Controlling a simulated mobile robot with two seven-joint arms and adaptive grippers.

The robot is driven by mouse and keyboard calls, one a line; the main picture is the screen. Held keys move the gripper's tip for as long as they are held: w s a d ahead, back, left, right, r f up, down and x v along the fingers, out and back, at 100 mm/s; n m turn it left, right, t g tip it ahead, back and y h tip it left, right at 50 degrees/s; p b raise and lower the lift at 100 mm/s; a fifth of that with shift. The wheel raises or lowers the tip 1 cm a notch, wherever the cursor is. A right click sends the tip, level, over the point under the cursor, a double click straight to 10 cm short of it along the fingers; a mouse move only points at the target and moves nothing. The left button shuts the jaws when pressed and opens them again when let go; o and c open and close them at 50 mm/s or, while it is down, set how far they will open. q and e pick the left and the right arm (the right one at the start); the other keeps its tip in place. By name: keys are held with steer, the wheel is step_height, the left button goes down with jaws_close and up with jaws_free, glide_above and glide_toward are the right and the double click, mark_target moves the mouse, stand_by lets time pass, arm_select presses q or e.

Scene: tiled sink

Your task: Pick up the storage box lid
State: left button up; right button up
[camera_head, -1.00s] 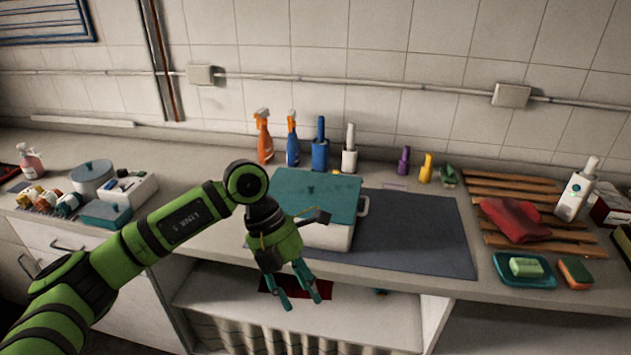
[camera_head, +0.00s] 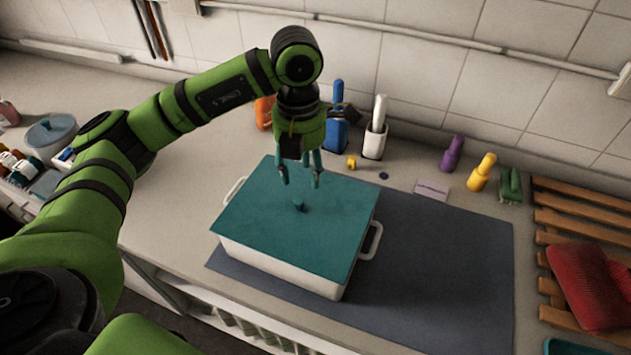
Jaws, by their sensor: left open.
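The storage box (camera_head: 280,266) is white with side handles and stands on a dark grey mat on the counter. Its flat teal lid (camera_head: 326,235) lies on top of it, with a small teal knob (camera_head: 299,205) near the middle. My left gripper (camera_head: 299,184) points down above the lid, its two teal fingertips apart and empty, just above the knob in the picture. Whether the fingertips touch anything is hard to tell, but a gap shows above the knob. My right gripper is not in view.
The grey mat (camera_head: 440,265) is bare right of the box. Behind stand a white brush holder (camera_head: 375,140), a purple bottle (camera_head: 452,153) and a yellow bottle (camera_head: 482,172). A wooden rack (camera_head: 555,215) with a red cloth (camera_head: 590,285) lies at the right.

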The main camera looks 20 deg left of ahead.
mark_target(299, 200)
arm_select(q)
steer(key=shift+f, duration=0.15)
steer(key=shift+s+f+p, duration=0.9)
steer(key=shift+p, duration=0.35)
step_height(299, 200, down, 4)
steer(key=shift+w+a+r+p, duration=0.1)
steer(key=shift+w+p, duration=0.05)
steer(key=shift+p, duration=0.85)
steer(key=shift+f, duration=0.4)
jaws_close()
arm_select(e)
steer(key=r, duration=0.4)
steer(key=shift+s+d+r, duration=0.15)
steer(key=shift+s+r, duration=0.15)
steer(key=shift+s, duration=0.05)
